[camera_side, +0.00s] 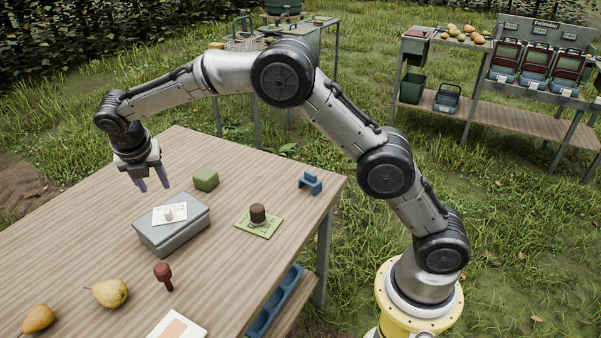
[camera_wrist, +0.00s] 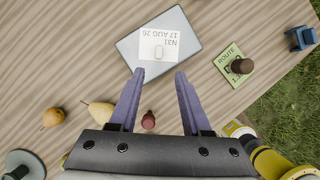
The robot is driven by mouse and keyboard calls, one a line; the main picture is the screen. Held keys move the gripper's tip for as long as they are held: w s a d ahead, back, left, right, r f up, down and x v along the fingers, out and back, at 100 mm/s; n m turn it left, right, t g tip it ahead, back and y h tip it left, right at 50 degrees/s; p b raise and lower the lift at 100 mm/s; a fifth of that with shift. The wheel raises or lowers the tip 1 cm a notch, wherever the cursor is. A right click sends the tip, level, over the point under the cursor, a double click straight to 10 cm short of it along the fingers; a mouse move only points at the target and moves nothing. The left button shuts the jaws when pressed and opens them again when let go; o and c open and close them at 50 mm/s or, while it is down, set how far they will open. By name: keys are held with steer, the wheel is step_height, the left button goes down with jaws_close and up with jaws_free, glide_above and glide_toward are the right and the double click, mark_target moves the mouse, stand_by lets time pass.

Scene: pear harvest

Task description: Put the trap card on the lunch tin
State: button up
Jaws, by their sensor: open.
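The trap card, a white card (camera_side: 180,212) with dark print and a small pale grip, lies flat on top of the grey lunch tin (camera_side: 172,236). In the wrist view the card (camera_wrist: 147,48) reads "N31 17 AUG 26" and lies within the lid of the tin (camera_wrist: 191,38). My gripper (camera_side: 152,184) is open and empty, raised above the table behind and left of the tin in the side view. In the wrist view its purple fingers (camera_wrist: 160,75) are spread, with the card beyond the fingertips and not between them.
A dark red stamp-like object (camera_side: 163,273) and pears (camera_side: 110,293) are in front. The table's back left is clear.

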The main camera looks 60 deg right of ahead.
steer(key=s+d+r+m+y, duration=0.1)
steer(key=s+d+r+m, duration=0.25)
steer(key=s, duration=0.35)
steer(key=s+d+r+m, duration=0.2)
steer(key=s+r+m, duration=0.3)
steer(key=s, duration=0.1)
steer(key=s+d+r+m+y, duration=0.1)
steer(key=s+d+r+m, duration=0.3)
steer(key=s, duration=0.3)
steer(key=s+f+m+t, duration=0.1)
steer(key=s+f+m, duration=0.1)
steer(key=s+m, duration=0.5)
steer(key=s+d+f+m+t+y, duration=0.1)
steer(key=s+f+m, duration=0.1)
steer(key=s+m, duration=0.5)
steer(key=s, duration=0.6)
steer(key=shift+s, duration=0.35)
